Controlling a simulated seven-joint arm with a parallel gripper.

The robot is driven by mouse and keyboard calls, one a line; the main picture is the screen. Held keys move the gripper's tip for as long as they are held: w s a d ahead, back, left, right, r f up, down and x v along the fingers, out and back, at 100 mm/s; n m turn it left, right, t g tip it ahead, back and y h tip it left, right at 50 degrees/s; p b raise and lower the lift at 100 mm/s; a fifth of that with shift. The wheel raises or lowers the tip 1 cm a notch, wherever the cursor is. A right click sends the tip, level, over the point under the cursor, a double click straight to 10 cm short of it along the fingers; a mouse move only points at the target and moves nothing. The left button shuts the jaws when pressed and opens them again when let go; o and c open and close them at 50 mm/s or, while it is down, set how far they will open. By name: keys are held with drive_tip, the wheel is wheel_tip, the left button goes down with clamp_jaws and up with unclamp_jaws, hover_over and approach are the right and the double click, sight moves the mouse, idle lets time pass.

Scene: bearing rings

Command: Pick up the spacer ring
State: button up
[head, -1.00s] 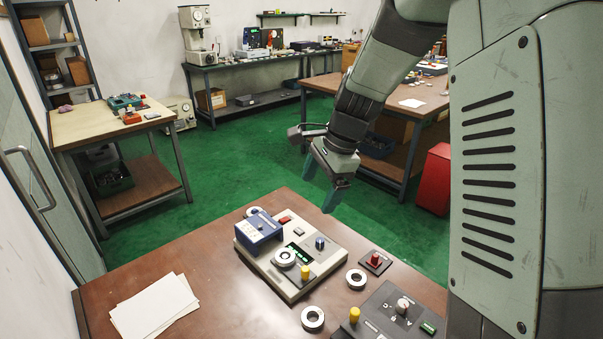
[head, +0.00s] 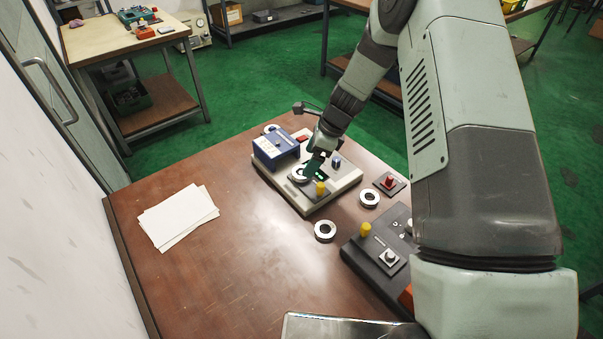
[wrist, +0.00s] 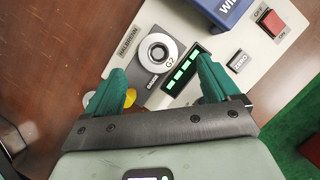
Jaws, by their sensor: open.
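Several similar metal rings are in view, and I cannot tell by marking which is the spacer ring. One ring (head: 298,175) sits on the round post of the pale measuring device (head: 306,205); in the wrist view this ring (wrist: 157,52) lies ahead, between the lines of the two fingers.
The blue box (head: 276,150) stands on the device left of the ring. A yellow knob (head: 321,188) stands close in front. A red-button block (head: 389,184) and a dark control box (head: 385,250) are to the right.

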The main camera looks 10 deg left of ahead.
drive_tip(key=x, duration=0.4)
drive_tip(key=shift+s+a+f, duration=0.15)
drive_tip(key=shift+f, duration=0.1)
drive_tip(key=shift+c, duration=0.3)
drive_tip(key=c, duration=1.2)
